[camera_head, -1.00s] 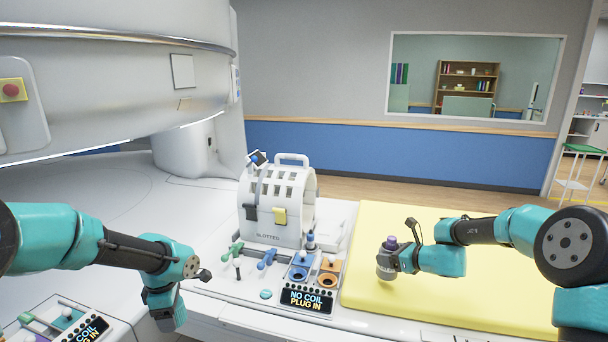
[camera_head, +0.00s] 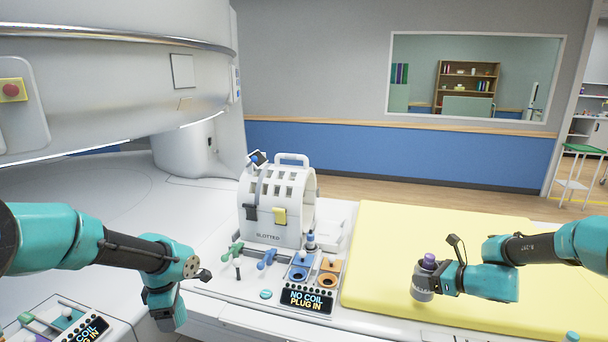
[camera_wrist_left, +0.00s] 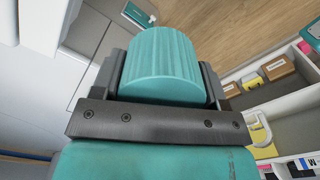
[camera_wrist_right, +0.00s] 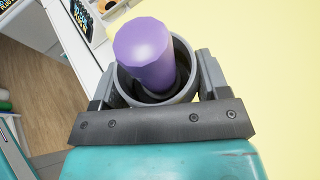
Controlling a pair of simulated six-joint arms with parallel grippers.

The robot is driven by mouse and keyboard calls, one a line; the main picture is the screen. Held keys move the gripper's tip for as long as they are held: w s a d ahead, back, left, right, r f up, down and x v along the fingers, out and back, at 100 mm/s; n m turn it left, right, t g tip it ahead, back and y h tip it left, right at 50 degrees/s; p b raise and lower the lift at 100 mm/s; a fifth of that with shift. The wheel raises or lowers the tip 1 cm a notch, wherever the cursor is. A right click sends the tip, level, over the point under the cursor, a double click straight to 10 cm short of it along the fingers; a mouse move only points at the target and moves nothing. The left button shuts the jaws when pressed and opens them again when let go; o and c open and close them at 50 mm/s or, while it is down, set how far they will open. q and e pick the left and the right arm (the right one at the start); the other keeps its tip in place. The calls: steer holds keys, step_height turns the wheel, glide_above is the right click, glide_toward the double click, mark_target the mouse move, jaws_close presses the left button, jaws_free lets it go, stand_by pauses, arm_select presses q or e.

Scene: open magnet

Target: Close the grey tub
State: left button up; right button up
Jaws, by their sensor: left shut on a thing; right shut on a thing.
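A grey tub (camera_head: 423,283) is in my right gripper (camera_head: 440,277), held over the yellow pad. A purple cylindrical thing (camera_wrist_right: 145,55) stands in the tub's round opening and sticks out above its rim; its lower end is hidden inside. The right wrist view shows the fingers on both sides of the tub wall (camera_wrist_right: 186,90). My left gripper (camera_wrist_left: 162,85) is shut on a ribbed teal cylindrical piece (camera_wrist_left: 163,55). In the head view this teal piece (camera_head: 168,314) hangs low at the left, well apart from the tub.
A white slotted coil (camera_head: 280,203) stands at the middle. In front of it are coloured plugs, sockets and a panel (camera_head: 306,299) reading "NO COIL PLUG IN". The yellow pad (camera_head: 390,235) is mostly clear. The scanner housing (camera_head: 110,90) overhangs the left.

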steer(key=shift+w+a+r+x, duration=0.15)
steer(key=shift+r+x, duration=0.4)
steer(key=shift+x, duration=2.4)
steer(key=shift+w+a+r+x, duration=0.15)
steer(key=shift+r+x, duration=0.35)
steer(key=shift+x, duration=2.45)
steer(key=shift+w+a+r+x, duration=0.15)
steer(key=shift+r+x, duration=0.4)
steer(key=shift+x, duration=2.4)
steer(key=shift+s+d, duration=0.1)
steer(key=shift+d, duration=0.1)
steer(key=shift+v, duration=2.4)
steer(key=shift+a, duration=0.15)
steer(key=s+a+r+n+g+y, duration=0.2)
steer(key=s+a+r+n+g, duration=0.2)
steer(key=s+a, duration=0.3)
steer(key=s+a+r+n+g+y, duration=0.2)
steer(key=s+a+r+n+g, duration=0.2)
steer(key=a, duration=0.9)
steer(key=s+r, duration=0.1)
steer(key=s, duration=0.1)
steer(key=shift+s+a+r, duration=0.2)
steer(key=shift+s+r, duration=0.1)
steer(key=shift+s, duration=0.05)
steer(key=w+d+f+m+t+h, duration=0.1)
steer(key=d+f+m+t, duration=0.3)
steer(key=d, duration=0.9)
step_height(320, 180, down, 2)
steer(key=shift+w+f, duration=0.1)
steer(key=shift+w, duration=0.4)
